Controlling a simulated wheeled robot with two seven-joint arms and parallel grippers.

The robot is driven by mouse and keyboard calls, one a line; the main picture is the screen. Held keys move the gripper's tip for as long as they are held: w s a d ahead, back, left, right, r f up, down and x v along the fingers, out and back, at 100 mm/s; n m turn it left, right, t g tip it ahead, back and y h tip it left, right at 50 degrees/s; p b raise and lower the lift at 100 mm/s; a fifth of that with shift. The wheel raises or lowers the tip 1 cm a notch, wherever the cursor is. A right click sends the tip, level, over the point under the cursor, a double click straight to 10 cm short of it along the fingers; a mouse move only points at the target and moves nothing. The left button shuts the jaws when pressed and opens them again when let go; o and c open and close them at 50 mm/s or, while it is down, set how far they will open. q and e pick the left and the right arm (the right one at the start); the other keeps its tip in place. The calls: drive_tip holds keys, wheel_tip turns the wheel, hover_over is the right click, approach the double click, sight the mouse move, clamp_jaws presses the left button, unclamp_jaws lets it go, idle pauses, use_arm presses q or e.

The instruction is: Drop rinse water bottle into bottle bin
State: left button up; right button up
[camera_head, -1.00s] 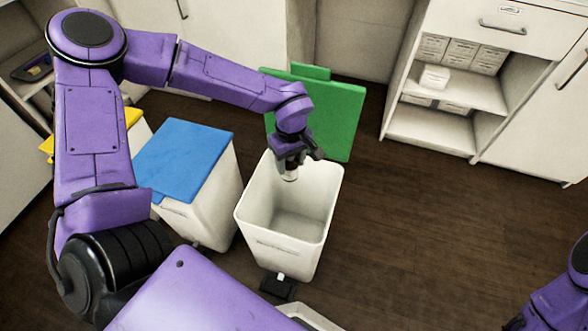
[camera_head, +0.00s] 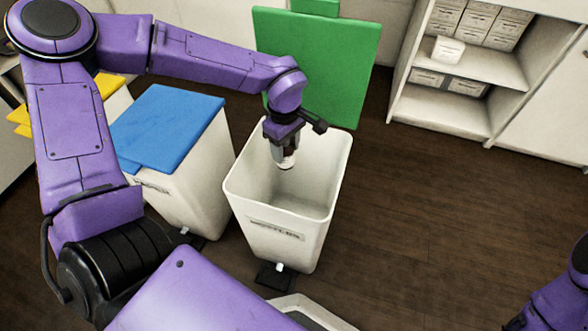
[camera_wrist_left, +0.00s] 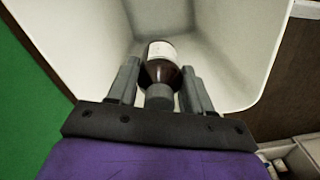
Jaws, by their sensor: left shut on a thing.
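The rinse water bottle (camera_wrist_left: 161,62) is brown with a white label and a grey cap, as the left wrist view shows. My left gripper (camera_wrist_left: 160,90) is shut on it near the cap end. In the head view the left gripper (camera_head: 284,150) hangs over the open bottle bin, and only a pale part of the bottle (camera_head: 287,162) shows below it. The bottle bin (camera_head: 278,232) is a white bin with a label on its front and a raised green lid (camera_head: 320,60) behind. Its walls (camera_wrist_left: 225,50) surround the bottle in the wrist view. My right gripper is out of view.
A white bin with a closed blue lid (camera_head: 168,125) stands left of the bottle bin, and a yellow-lidded bin (camera_head: 105,88) stands beyond it. A black pedal (camera_head: 275,276) is at the bottle bin's foot. Open shelves (camera_head: 465,65) stand at the back right. The dark floor between is clear.

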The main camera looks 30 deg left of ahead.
use_arm(q)
drive_tip(key=o, duration=1.1)
drive_tip(key=shift+f, duration=0.1)
drive_tip(key=shift+o, duration=0.2)
wheel_tip(320, 180, up, 11)
drive_tip(key=p, duration=0.4)
drive_tip(key=shift+f+p, duration=0.2)
drive_tip(key=shift+p, duration=0.1)
